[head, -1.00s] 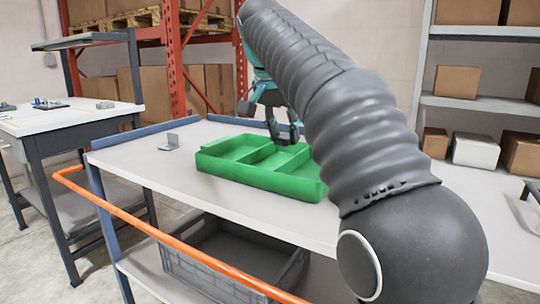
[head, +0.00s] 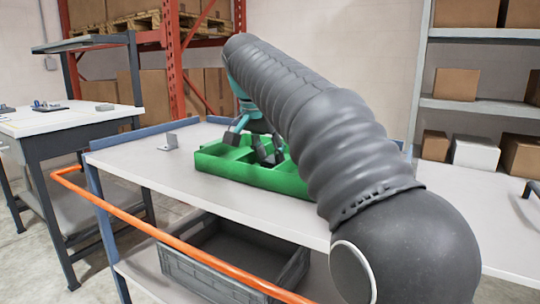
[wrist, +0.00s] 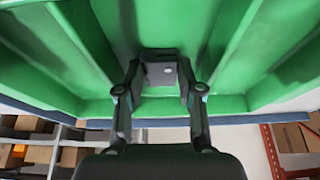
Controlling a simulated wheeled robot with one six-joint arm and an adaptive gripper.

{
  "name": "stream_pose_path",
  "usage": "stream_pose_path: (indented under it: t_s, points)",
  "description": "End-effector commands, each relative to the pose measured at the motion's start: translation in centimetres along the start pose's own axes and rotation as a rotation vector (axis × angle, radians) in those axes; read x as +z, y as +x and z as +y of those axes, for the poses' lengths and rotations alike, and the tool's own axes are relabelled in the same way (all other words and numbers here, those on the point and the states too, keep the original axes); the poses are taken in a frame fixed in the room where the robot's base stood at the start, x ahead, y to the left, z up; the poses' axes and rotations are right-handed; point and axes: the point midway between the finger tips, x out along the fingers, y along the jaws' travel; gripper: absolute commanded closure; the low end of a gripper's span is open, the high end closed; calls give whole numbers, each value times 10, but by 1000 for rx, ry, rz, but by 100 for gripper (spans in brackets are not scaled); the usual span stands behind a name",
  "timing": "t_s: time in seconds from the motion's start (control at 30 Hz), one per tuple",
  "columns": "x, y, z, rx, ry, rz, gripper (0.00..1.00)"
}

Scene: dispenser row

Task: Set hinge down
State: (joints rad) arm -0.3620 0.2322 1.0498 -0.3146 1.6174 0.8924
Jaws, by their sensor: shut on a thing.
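My gripper (head: 252,145) is over the green divided tray (head: 262,178) on the cart, its fingers reaching down into or just over the tray. In the wrist view my gripper (wrist: 163,86) is shut on a small grey metal hinge (wrist: 160,72), held between the fingertips. Green tray floor and dividers (wrist: 215,45) surround it there. I cannot tell whether the hinge touches the tray floor. The head view hides the held hinge behind the fingers and tray wall.
A grey angled metal bracket (head: 171,142) stands on the cart top (head: 130,158), left of the tray. An orange rail (head: 150,232) runs along the cart's front. A grey crate (head: 235,255) is on the lower shelf. A workbench (head: 70,119) stands at left.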

Motion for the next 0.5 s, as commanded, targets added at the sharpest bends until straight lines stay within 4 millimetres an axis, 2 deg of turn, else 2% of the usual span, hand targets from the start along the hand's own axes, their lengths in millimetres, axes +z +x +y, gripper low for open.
stream_pose_path:
  t_s: [0.03,0.07,0.1,0.37,0.5]
  points:
    - [1,2,0,0,0,0,100]
    - [1,2,0,0,0,0,59]
    - [1,1,0,0,0,0,53]
    - [0,1,0,0,0,0,53]
    - [-1,-7,0,-2,0,1,53]
